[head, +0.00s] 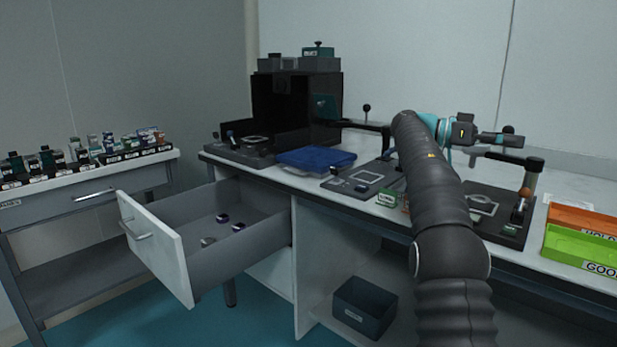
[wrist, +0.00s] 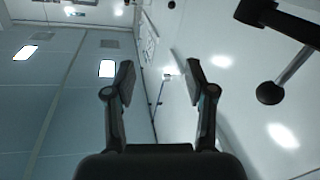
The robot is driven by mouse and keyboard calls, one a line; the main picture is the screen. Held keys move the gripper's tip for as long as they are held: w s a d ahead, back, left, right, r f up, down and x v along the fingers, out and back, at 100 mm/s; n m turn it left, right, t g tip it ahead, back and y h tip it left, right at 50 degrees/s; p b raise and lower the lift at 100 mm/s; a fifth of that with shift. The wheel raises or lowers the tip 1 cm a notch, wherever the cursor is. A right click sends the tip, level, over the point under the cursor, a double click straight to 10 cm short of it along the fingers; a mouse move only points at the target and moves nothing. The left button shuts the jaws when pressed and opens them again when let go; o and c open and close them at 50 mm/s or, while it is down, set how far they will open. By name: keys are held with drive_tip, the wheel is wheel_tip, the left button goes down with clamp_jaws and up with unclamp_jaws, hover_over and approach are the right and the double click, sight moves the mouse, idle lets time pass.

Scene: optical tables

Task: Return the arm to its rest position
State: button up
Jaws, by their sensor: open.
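My arm rises at the right of centre in the head view, over the workbench (head: 300,183). Its upper end bends away above the bench, near the back wall. My gripper shows in the wrist view (wrist: 160,85), with its two fingers well apart and nothing between them. The wrist camera faces the wall and the ceiling lights.
An open drawer (head: 155,255) with several small items juts out at the left. A blue tray (head: 316,160), a green tray (head: 580,248) and an orange tray (head: 583,220) are on the bench. A dark bin (head: 364,305) stands below.

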drive_tip(key=s+a+f+n+t+y, duration=0.7)
drive_tip(key=s+a+f+n, duration=0.3)
drive_tip(key=s, duration=0.7)
drive_tip(key=s+a+f+n+t+y, duration=0.7)
drive_tip(key=s+a+f+n, duration=0.4)
drive_tip(key=s+a+f, duration=0.6)
drive_tip(key=shift+f+y, duration=0.3)
drive_tip(key=shift+y, duration=0.6)
